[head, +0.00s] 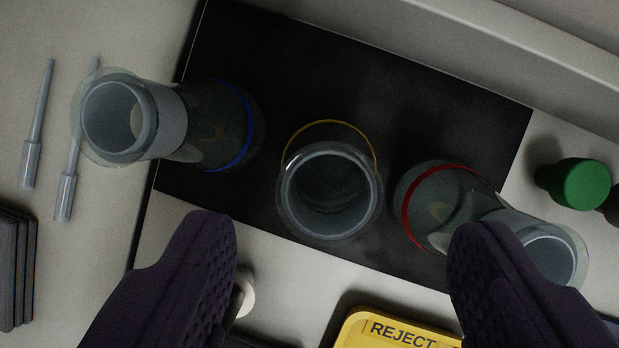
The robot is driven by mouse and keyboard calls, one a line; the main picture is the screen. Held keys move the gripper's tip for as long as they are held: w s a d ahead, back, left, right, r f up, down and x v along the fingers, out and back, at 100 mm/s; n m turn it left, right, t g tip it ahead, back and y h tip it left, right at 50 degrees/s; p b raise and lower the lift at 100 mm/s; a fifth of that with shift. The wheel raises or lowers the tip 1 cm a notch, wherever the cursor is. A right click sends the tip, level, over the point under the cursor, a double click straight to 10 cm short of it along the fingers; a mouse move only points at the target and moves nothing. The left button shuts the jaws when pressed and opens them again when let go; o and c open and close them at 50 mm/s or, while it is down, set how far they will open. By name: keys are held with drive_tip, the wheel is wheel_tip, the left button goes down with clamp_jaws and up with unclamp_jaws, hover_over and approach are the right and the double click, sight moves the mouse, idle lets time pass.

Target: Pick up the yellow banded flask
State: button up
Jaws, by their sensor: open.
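The yellow banded flask (331,192) is clear glass and stands on a black mat (300,60) in the middle of the head view. I look down into its mouth, and the yellow band shows as an arc behind the neck. My gripper (345,240) is open and empty, with one dark finger at lower left and one at lower right. The flask lies between and beyond the fingertips in the picture, apparently untouched. The right finger overlaps part of the red banded flask (440,198); I cannot tell whether they touch.
A blue banded flask (215,125) stands to the left on the mat. Two pipettes (36,130) and dark stacked plates (14,270) lie at far left. A green cap (586,184) is at right. A yellow REJECT tray (365,330) is at the bottom. A pale ledge (520,50) borders the back.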

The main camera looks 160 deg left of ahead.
sight(330, 158)
drive_tip(key=shift+b+x, duration=0.5)
drive_tip(key=shift+x, duration=0.65)
drive_tip(key=b+x, duration=0.1)
drive_tip(key=x, duration=0.1)
drive_tip(key=b+x, duration=0.1)
drive_tip(key=x, duration=0.2)
drive_tip(key=shift+w+a+r+b, duration=0.15)
drive_tip(key=shift+w+a+b, duration=0.1)
drive_tip(key=shift+b, duration=0.15)
drive_tip(key=shift+s+r, duration=0.1)
drive_tip(key=shift+r, duration=0.05)
drive_tip(key=shift+c, duration=0.4)
clamp_jaws()
